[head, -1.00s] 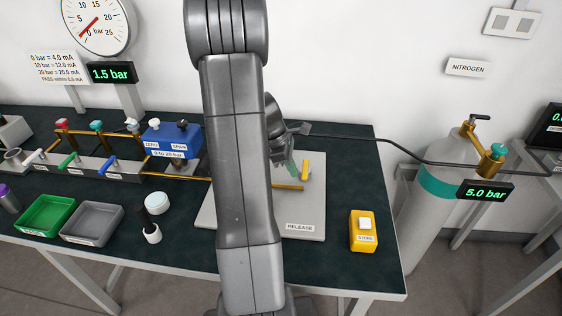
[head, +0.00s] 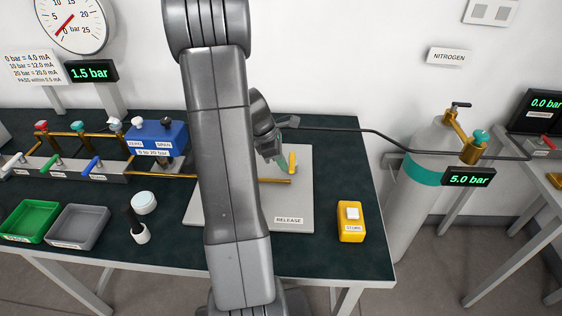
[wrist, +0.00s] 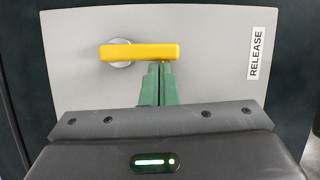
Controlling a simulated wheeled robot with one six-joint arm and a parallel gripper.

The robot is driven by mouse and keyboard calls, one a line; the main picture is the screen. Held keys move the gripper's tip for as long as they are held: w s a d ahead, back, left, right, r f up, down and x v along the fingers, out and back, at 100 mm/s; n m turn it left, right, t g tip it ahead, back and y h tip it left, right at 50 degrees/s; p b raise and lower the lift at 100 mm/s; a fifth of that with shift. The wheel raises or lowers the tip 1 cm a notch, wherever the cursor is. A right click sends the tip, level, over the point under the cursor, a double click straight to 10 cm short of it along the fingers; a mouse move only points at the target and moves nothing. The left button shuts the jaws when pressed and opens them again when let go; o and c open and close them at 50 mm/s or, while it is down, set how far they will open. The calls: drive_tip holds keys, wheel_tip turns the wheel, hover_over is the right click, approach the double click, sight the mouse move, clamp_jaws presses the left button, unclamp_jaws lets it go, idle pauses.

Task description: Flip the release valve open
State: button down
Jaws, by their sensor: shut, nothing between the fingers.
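The release valve's yellow lever (head: 292,162) stands on a grey plate (head: 296,208) labelled RELEASE on the bench. In the wrist view the lever (wrist: 148,52) runs level from a round metal pivot at its left end to a free end at the right. My gripper (wrist: 160,68) is shut and empty. Its green fingertips are at the lever's near side, close to its free right half; I cannot tell whether they touch it. In the head view my gripper (head: 284,167) is just left of the lever, and my arm hides part of the plate.
A yellow STORE button box (head: 351,222) stands right of the plate. A black hose runs to the nitrogen cylinder (head: 425,183). A blue transmitter (head: 157,138), green tray (head: 30,221) and grey tray (head: 78,229) stand to the left. The bench's front right is clear.

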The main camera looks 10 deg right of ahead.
sight(293, 168)
drive_tip(key=shift+s+d, duration=0.1)
drive_tip(key=shift+s+d+n+t, duration=0.2)
drive_tip(key=shift+d+n, duration=0.05)
drive_tip(key=shift+n, duration=0.35)
drive_tip(key=shift+s+d+n+t, duration=0.2)
drive_tip(key=shift+n, duration=0.4)
drive_tip(key=n, duration=0.1)
drive_tip(key=d+n+t+p, duration=0.1)
drive_tip(key=shift+s+d+r+n, duration=0.1)
drive_tip(key=shift+s+d+n, duration=0.1)
drive_tip(key=shift+s+n, duration=0.15)
drive_tip(key=n, duration=0.1)
drive_tip(key=d+n+t+p, duration=0.1)
drive_tip(key=shift+s+d+r+n+y+p, duration=0.1)
drive_tip(key=shift+d+n+y+p, duration=0.15)
drive_tip(key=shift+n+y+p, duration=0.1)
drive_tip(key=n+p, duration=0.1)
drive_tip(key=d+n, duration=0.1)
drive_tip(key=shift+d+n+t+p, duration=0.25)
drive_tip(key=shift+n+t+p, duration=0.15)
drive_tip(key=shift+d+n+y, duration=0.2)
drive_tip(key=shift+n+y, duration=0.15)
drive_tip(key=shift+n, duration=0.05)
drive_tip(key=shift+w+d+p, duration=0.5)
drive_tip(key=shift+d+p, duration=0.3)
drive_tip(key=shift+p, duration=0.25)
drive_tip(key=shift+w+d+p, duration=0.35)
drive_tip(key=shift+d+p, duration=0.1)
drive_tip(key=shift+w+d, duration=0.1)
drive_tip(key=shift+w, duration=0.05)
